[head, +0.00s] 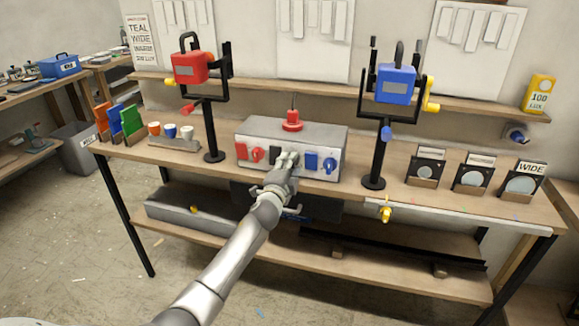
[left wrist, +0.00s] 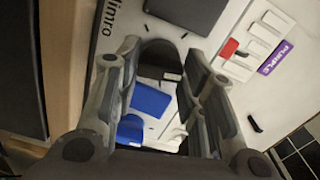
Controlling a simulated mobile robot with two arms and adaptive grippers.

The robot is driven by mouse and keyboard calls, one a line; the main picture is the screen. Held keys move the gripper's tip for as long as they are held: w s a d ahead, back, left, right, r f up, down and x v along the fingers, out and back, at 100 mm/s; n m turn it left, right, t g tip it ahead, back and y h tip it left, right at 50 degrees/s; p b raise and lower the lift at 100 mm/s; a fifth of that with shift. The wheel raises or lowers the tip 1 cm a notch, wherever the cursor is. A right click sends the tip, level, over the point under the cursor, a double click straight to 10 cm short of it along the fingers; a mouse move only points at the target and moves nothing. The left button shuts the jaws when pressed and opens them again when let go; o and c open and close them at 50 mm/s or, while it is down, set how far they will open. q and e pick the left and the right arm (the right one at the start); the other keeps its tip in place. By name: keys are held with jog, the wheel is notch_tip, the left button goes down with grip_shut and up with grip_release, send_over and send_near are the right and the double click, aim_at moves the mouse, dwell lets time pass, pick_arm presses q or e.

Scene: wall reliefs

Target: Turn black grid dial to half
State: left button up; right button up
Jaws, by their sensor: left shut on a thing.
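The grey control box (head: 300,135) stands on the bench and has a white front panel. The panel carries a red plate and red dial (head: 256,154), a black plate (head: 275,154), and a blue plate (head: 311,161) with a blue dial (head: 329,165). My left gripper (head: 287,161) is at the panel, between the black and blue plates. The dial's angle is hard to tell. My right gripper is not seen.
A red lamp (head: 292,121) tops the box. A red projector (head: 190,67) on a black stand is at left and a blue one (head: 396,82) at right. Small cups (head: 170,132) and framed lenses (head: 472,177) also stand on the bench. The space in front is clear.

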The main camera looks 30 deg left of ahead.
pick_arm(q)
jog(key=shift+m, duration=1)
jog(key=o, duration=1)
jog(key=v, duration=1.2)
